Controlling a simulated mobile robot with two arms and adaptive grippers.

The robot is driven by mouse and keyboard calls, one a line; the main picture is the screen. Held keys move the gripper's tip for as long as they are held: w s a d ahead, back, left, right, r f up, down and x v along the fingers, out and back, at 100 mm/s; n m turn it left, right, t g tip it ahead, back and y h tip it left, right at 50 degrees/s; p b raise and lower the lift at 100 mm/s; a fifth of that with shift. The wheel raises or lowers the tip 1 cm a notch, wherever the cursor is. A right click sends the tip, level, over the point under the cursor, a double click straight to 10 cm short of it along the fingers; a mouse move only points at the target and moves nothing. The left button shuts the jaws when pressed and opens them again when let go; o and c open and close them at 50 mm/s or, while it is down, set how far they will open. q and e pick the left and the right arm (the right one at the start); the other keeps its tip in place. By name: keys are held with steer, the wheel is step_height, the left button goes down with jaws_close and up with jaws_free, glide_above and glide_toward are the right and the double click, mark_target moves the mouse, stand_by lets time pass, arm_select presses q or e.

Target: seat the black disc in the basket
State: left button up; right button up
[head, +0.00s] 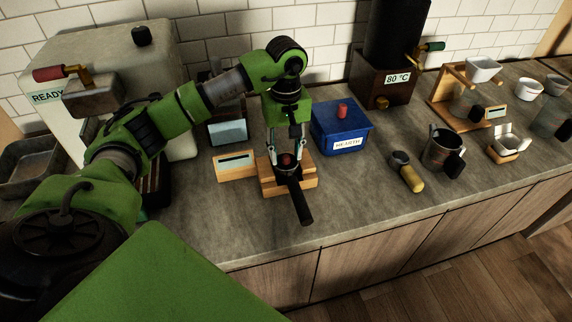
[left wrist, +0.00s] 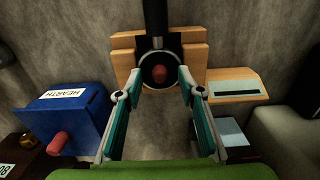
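The black disc with a red knob (left wrist: 159,75) is at the round mouth of the basket (left wrist: 146,84), also seen in the head view as a small red knob (head: 286,159). I cannot tell how level or deep the disc sits. The basket belongs to a black-handled portafilter (head: 299,200) resting on a wooden stand (head: 272,187). My left gripper (head: 287,152) points down over the basket. Its fingers, also in the left wrist view (left wrist: 152,88), are spread on either side of the knob, apart from it. My right gripper is not in view.
A blue HEARTH box (head: 340,130) stands right of the stand. A small wooden sign (head: 234,166) stands left. A READY machine (head: 60,65) is at the back left. A yellow-handled tool (head: 409,175) and a metal pitcher (head: 440,150) lie farther right. The front counter is clear.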

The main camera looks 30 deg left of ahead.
mark_target(286, 156)
arm_select(q)
step_height(286, 156, up, 12)
stand_by(0.6)
